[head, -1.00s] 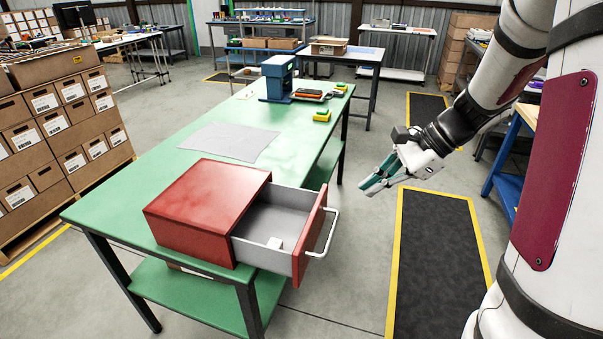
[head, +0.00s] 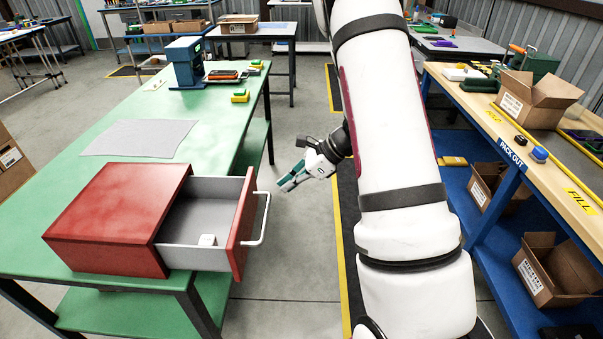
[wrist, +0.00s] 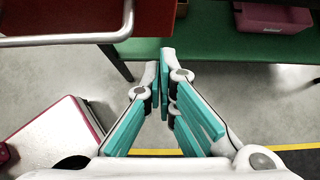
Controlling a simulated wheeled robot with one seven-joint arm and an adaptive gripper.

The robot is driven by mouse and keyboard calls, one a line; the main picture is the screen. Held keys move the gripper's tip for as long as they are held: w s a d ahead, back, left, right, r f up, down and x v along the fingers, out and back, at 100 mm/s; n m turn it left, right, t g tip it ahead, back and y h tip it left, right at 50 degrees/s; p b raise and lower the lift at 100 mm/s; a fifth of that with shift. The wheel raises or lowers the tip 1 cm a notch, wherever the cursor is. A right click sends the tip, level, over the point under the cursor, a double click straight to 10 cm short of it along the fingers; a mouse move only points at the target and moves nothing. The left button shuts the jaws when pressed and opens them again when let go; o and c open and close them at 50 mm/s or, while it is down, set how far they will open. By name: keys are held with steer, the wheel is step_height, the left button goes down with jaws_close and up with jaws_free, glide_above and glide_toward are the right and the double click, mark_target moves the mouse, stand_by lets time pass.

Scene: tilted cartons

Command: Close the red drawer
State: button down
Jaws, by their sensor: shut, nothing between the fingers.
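The red drawer (head: 243,226) is pulled well out of its red cabinet (head: 118,216), which sits on the green table (head: 55,158). A small white block (head: 207,240) lies inside the drawer. The drawer's pale bar handle (head: 265,220) faces right; it also crosses the upper left of the wrist view (wrist: 70,38). My gripper (head: 283,186) is shut and empty. It hangs in the air to the right of the drawer and a little farther back, apart from the handle. Its teal fingers (wrist: 164,85) meet in the wrist view.
A grey sheet (head: 140,138) and a blue device (head: 186,62) stand farther back on the green table. A pack-out bench (head: 510,150) with open cartons (head: 535,100) is on the right. The floor between table and bench is open, apart from my arm.

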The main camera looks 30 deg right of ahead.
steer(key=shift+w+a+f+p, duration=0.15)
steer(key=shift+w+a+f, duration=0.15)
steer(key=shift+w+a, duration=0.6)
steer(key=shift+w+a+f+p, duration=0.2)
steer(key=shift+w+a, duration=0.4)
steer(key=shift+a, duration=0.55)
steer(key=w+a+b, duration=0.1)
steer(key=w+a, duration=0.2)
steer(key=a, duration=0.1)
steer(key=w+a+b, duration=0.1)
steer(key=w+a, duration=0.2)
steer(key=a, duration=0.1)
steer(key=w+a+b, duration=0.2)
steer(key=w+a, duration=0.1)
steer(key=a, duration=0.1)
steer(key=shift+a, duration=0.15)
steer(key=shift+w+a, duration=0.15)
steer(key=shift+a, duration=0.25)
